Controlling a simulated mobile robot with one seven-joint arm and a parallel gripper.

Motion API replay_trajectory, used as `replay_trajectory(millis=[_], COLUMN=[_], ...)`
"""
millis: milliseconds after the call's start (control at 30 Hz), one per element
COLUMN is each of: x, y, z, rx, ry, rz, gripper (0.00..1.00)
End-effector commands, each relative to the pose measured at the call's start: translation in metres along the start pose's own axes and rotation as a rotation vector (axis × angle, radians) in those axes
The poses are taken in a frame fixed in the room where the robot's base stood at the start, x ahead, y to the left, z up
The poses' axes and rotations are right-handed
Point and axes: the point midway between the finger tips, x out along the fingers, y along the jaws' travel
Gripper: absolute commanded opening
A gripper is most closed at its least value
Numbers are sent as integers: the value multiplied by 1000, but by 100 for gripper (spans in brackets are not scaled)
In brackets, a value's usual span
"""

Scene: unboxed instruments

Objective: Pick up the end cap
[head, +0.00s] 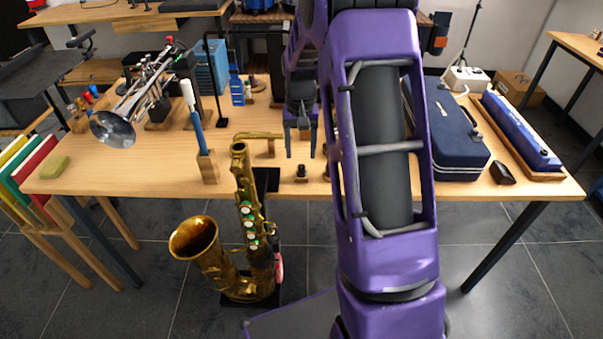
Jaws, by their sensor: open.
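A small dark piece (301,172), which looks like the end cap, stands on the wooden table (345,190) near its front edge. It is small in the picture, so its exact shape is hard to tell. My gripper (301,155) points down just above and behind it in the head view. Its two dark fingers are apart, with no object visible between them. The fingertips appear apart from the dark piece. My purple arm covers the table to the right of the gripper.
A brass saxophone (245,235) stands in front of the table, its neck reaching over the edge left of my gripper. A blue-handled brush (197,125) stands upright further left. A trumpet (135,110), a dark blue case (455,140) and a long blue case (520,130) are also there.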

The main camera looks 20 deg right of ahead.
Motion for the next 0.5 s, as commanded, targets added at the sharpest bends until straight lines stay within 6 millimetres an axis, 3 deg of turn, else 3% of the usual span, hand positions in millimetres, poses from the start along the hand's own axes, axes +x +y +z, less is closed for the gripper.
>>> replay_trajectory(millis=[167, 500], x=[10, 53], y=[1, 2], z=[-1, -5], rx=[0, 0], ry=[-1, -1], rz=[0, 0], gripper=[61, 61])
